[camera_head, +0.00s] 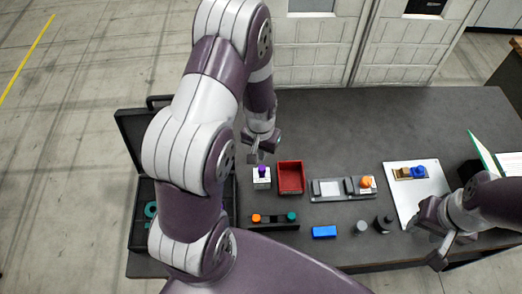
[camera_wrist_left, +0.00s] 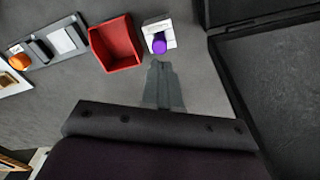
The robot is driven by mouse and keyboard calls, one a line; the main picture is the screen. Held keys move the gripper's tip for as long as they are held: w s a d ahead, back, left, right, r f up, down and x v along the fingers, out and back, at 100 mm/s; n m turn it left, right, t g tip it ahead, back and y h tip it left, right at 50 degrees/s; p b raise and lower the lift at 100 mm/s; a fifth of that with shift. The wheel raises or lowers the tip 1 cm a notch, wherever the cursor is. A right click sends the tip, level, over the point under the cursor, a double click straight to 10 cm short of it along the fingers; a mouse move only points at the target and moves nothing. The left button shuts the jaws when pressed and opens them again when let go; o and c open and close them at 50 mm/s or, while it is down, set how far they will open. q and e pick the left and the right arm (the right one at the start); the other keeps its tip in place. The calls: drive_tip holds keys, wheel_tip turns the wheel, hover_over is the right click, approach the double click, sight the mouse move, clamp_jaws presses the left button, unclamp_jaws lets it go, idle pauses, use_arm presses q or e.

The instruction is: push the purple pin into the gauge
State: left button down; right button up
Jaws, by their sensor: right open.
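The purple pin (camera_head: 262,169) stands upright in the top of the white gauge block (camera_head: 262,182). In the left wrist view the pin (camera_wrist_left: 159,46) points toward my gripper, with the white gauge (camera_wrist_left: 158,27) around and behind it. How deep the pin sits is hard to tell. My left gripper (camera_head: 257,157) is just behind and above the pin, apart from it. In the left wrist view its fingers (camera_wrist_left: 161,68) are together with nothing between them. My right gripper (camera_head: 431,250) is open and empty near the right front of the table.
A red bin (camera_head: 290,178) stands right beside the gauge. Farther right are a grey fixture (camera_head: 328,190) with an orange knob and a white board (camera_head: 405,205). An open black case (camera_head: 140,215) lies left. A pin rack (camera_head: 273,226) and blue block (camera_head: 324,232) lie in front.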

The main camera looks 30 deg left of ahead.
sight(262, 168)
use_arm(q)
drive_tip(key=shift+w+f+b, duration=0.2)
drive_tip(key=shift+f+b, duration=0.8)
drive_tip(key=shift+f, duration=0.4)
drive_tip(key=shift+w+f+b, duration=0.15)
drive_tip(key=shift+f+b, duration=0.8)
drive_tip(key=shift+f, duration=0.45)
drive_tip(key=shift+f, duration=0.2)
drive_tip(key=shift+f+b, duration=0.6)
drive_tip(key=shift+b, duration=0.05)
drive_tip(key=shift+s, duration=0.1)
wheel_tip(262, 168, up, 8)
drive_tip(key=p, duration=0.7)
